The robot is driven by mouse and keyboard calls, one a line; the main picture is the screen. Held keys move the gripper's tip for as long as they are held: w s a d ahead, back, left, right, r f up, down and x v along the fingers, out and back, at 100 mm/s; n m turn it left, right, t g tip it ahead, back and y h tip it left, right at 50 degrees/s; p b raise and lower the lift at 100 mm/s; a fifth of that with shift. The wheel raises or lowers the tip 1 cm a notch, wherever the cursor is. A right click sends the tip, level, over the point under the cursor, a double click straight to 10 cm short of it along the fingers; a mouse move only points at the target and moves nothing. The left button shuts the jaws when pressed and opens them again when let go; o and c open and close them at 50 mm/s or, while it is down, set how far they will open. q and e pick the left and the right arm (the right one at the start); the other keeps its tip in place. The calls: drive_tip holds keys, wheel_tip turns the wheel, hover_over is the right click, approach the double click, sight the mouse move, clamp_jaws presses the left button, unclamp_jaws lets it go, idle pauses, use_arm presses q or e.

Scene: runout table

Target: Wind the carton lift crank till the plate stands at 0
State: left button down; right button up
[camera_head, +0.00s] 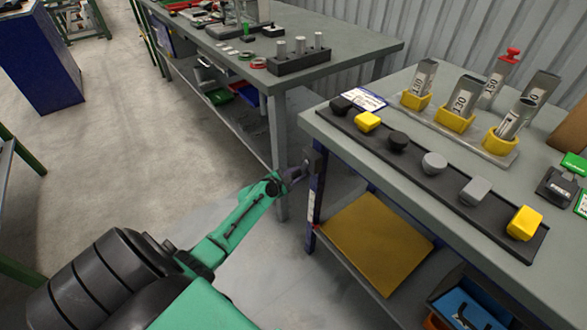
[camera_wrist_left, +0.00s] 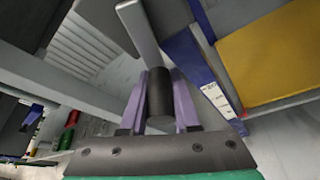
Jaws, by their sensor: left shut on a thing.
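The crank shows in the left wrist view as a dark round grip (camera_wrist_left: 159,92) on a grey metal arm (camera_wrist_left: 138,30). My left gripper (camera_head: 292,175) is shut on this grip, with a purple finger on each side. In the head view the crank is mostly hidden by the gripper, beside a dark housing (camera_head: 314,160) at the table's corner post. The carton lift plate looks to be the flat yellow-brown board (camera_head: 375,242) under the table; it also shows in the left wrist view (camera_wrist_left: 275,55). My right gripper is out of view.
The near table (camera_head: 330,122) carries a black rail (camera_head: 440,175) of knobs and yellow holders with metal pieces. A blue-lined bin (camera_head: 470,305) sits low at the right. A second workbench (camera_head: 345,45) stands behind. The floor (camera_head: 150,150) at left is clear.

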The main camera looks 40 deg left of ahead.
use_arm(q)
drive_tip(key=shift+s+d+f+n+g+h+p, duration=0.2)
drive_tip(key=shift+d+n+h+p, duration=0.3)
drive_tip(key=shift+d+n, duration=0.2)
drive_tip(key=shift+s+d+f+n+g+h+p, duration=0.1)
drive_tip(key=shift+s+d+n+g+h+p, duration=0.1)
drive_tip(key=shift+d+n+h+p, duration=0.35)
drive_tip(key=shift+n, duration=0.25)
drive_tip(key=c, duration=0.7)
unclamp_jaws()
drive_tip(key=shift+o, duration=0.2)
drive_tip(key=p+v, duration=0.3)
drive_tip(key=v, duration=1.1)
drive_tip(key=shift+s+r, duration=0.2)
drive_tip(key=shift+s, duration=0.05)
